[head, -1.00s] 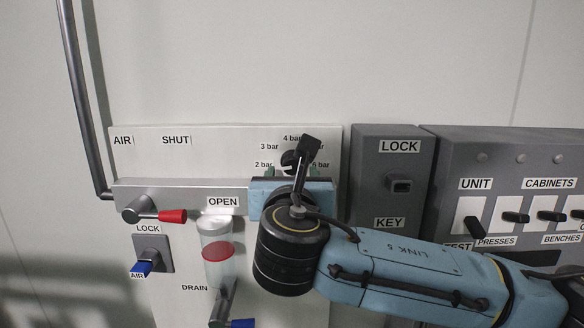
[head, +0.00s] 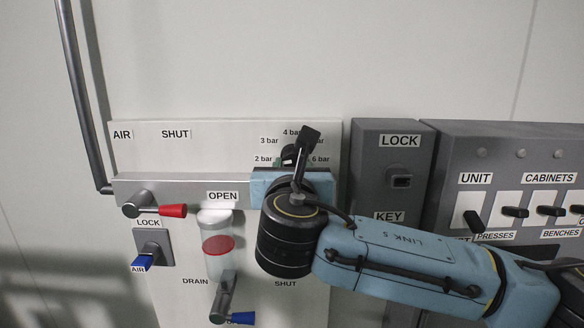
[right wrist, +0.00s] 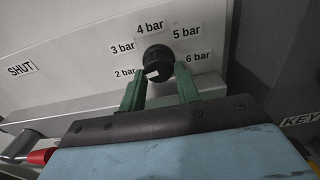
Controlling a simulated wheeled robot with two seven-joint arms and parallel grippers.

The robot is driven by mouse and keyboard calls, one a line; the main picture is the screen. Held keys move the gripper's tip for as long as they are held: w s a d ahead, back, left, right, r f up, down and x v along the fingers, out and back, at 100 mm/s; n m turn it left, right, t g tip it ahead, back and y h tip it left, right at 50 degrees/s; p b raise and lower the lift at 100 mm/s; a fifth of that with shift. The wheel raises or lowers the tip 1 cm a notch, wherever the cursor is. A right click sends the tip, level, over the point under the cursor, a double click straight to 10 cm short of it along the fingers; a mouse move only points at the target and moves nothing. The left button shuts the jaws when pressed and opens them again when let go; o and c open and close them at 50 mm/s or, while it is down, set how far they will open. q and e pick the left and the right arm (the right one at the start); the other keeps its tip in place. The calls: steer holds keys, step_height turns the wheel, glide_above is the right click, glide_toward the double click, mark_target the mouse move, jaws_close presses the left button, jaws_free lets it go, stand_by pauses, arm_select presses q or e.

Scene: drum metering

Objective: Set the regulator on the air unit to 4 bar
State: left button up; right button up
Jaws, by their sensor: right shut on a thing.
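The regulator is a round black knob (right wrist: 157,60) on the pale panel of the air unit (head: 230,140). In the right wrist view the labels 2 bar to 6 bar arc around it, with 4 bar (right wrist: 150,29) at the top. A white mark shows on the knob's lower left side; the exact setting cannot be read. My right gripper (right wrist: 158,77) has its green fingers on either side of the knob, shut on it from below. In the head view my right wrist hides much of the knob (head: 289,153). My left gripper is not in view.
A red-tipped lever (head: 170,210) stands at OPEN on the left, above a blue-tipped lock (head: 142,261). A clear bowl (head: 216,228) and a blue-tipped drain lever (head: 238,317) sit below. Grey lock (head: 397,165) and switch boxes (head: 505,155) stand to the right.

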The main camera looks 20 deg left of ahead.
steer(key=shift+m, duration=0.3)
steer(key=m+b, duration=0.1)
steer(key=m, duration=0.2)
steer(key=shift+a+m+b, duration=0.1)
steer(key=shift+m+b, duration=0.2)
steer(key=shift+b, duration=0.1)
steer(key=m+b, duration=0.1)
steer(key=m, duration=0.4)
steer(key=shift+a, duration=0.1)
steer(key=m, duration=0.2)
steer(key=m+b, duration=0.1)
steer(key=m, duration=0.2)
steer(key=shift+s+r, duration=0.1)
steer(key=shift+r, duration=0.1)
steer(key=m, duration=0.5)
steer(key=shift+r+m, duration=0.2)
steer(key=shift+m, duration=0.1)
steer(key=o, duration=1)
steer(key=shift+f, duration=0.1)
steer(key=shift+c, duration=0.2)
steer(key=shift+f, duration=0.1)
